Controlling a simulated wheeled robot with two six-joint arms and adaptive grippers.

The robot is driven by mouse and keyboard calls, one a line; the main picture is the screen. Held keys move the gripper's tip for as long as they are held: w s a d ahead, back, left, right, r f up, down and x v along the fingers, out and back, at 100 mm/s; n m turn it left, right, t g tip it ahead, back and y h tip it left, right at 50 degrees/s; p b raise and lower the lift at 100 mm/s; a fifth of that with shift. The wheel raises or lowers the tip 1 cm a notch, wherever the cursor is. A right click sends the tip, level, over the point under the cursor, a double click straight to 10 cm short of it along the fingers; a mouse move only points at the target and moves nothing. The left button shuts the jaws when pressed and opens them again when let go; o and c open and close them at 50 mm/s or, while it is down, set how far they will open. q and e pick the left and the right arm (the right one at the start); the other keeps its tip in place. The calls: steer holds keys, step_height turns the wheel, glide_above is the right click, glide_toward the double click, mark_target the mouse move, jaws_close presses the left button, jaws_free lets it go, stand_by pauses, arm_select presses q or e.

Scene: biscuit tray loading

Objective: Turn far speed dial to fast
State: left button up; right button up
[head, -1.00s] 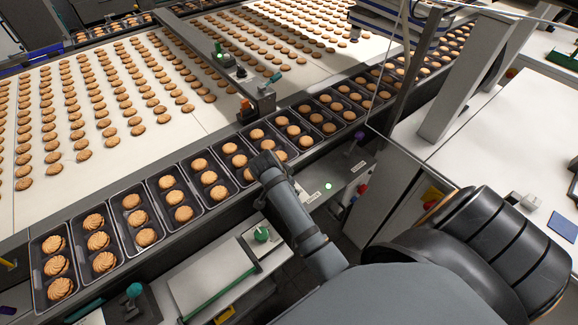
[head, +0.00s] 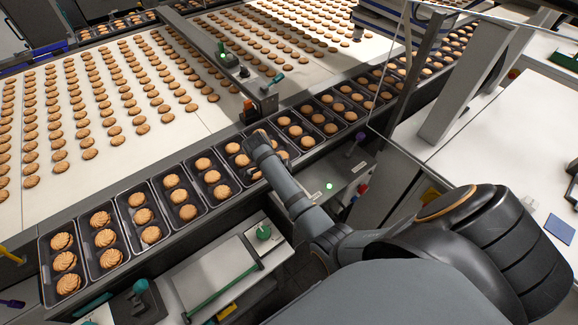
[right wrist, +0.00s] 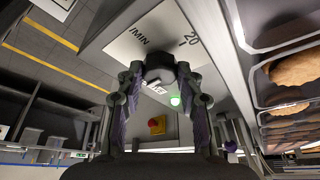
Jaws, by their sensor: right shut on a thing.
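The far speed dial (right wrist: 160,70) is a dark knob between my right gripper's fingertips in the right wrist view. A white scale plate (right wrist: 150,38) beside it reads "/MIN" and "20"; I cannot read the dial's pointer. My right gripper (right wrist: 160,79) is shut on the knob, one finger on each side. In the head view my right arm reaches in from the lower right to the tray line and hides the dial and fingertips. My left gripper is in neither current view.
A green light (head: 329,186) and a red button on yellow (right wrist: 157,125) are close by. Biscuit trays (head: 157,243) run alongside my arm, below the wide biscuit belt (head: 200,125). A green-topped knob (head: 263,232) stands nearer me. A metal post (head: 408,95) rises at the right.

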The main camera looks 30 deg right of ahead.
steer(key=shift+m, duration=0.6)
steer(key=shift+g, duration=0.3)
steer(key=o, duration=1.2)
steer(key=shift+d, duration=0.1)
steer(key=shift+c, duration=0.2)
